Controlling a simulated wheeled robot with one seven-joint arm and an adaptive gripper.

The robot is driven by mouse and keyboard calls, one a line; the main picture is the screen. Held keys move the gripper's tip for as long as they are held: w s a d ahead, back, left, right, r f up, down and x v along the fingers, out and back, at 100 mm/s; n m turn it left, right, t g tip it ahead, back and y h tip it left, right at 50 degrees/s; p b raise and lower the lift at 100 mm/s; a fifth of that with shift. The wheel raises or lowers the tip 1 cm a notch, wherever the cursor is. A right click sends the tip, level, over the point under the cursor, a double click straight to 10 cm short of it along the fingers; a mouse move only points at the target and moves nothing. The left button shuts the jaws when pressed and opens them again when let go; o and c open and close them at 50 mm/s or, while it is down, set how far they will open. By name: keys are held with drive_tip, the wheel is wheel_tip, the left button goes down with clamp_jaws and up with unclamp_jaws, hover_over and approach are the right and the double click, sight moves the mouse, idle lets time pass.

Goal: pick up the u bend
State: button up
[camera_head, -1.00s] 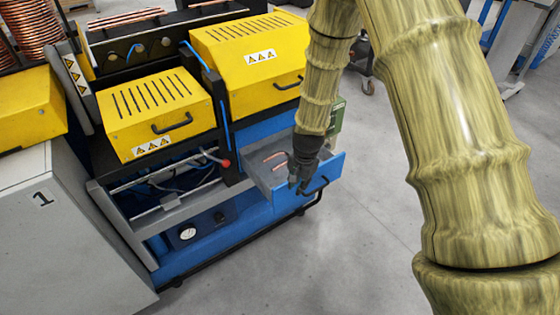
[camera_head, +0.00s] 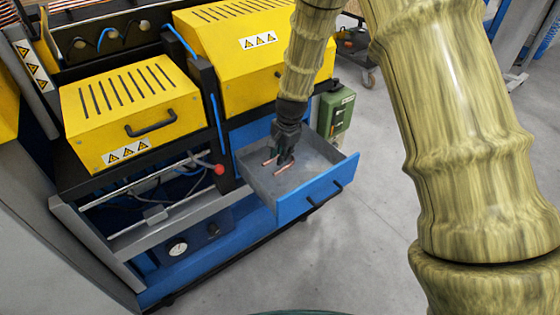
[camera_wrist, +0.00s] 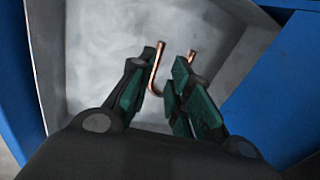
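The copper u bend (camera_wrist: 153,78) lies in the open grey-lined drawer (camera_head: 318,156). Its two ends point away from my wrist in the wrist view. In the head view two short copper pieces of it (camera_head: 284,169) show at my fingertips. My gripper (camera_head: 285,158) reaches down into the drawer over the u bend. In the wrist view my gripper (camera_wrist: 158,66) is open, its dark green-padded fingers apart. One leg of the u bend shows in the gap between them. The other leg is partly behind the right finger, which also hides part of the bend. Contact cannot be told.
The drawer's blue front (camera_head: 318,189) and walls surround my gripper. Yellow machine covers (camera_head: 132,115) stand left and behind. A red knob (camera_head: 219,169) is left of the drawer. A green box (camera_head: 337,112) is behind it. The floor (camera_head: 380,215) at right is clear.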

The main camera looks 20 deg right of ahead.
sight(278, 171)
drive_tip(key=f, duration=0.3)
drive_tip(key=shift+w+d+f, duration=0.15)
drive_tip(key=shift+w+f, duration=0.1)
drive_tip(key=shift+w, duration=0.1)
drive_tip(key=shift+w+a+f+p, duration=0.1)
drive_tip(key=shift+w+f+p, duration=0.1)
drive_tip(key=shift+f, duration=0.75)
drive_tip(key=shift+w+a+f+p, duration=0.1)
drive_tip(key=shift+w+f+p, duration=0.1)
drive_tip(key=shift+f, duration=0.8)
drive_tip(key=shift+w+a+f+p, duration=0.1)
drive_tip(key=shift+w+f+p, duration=0.1)
drive_tip(key=shift+f, duration=0.75)
clamp_jaws()
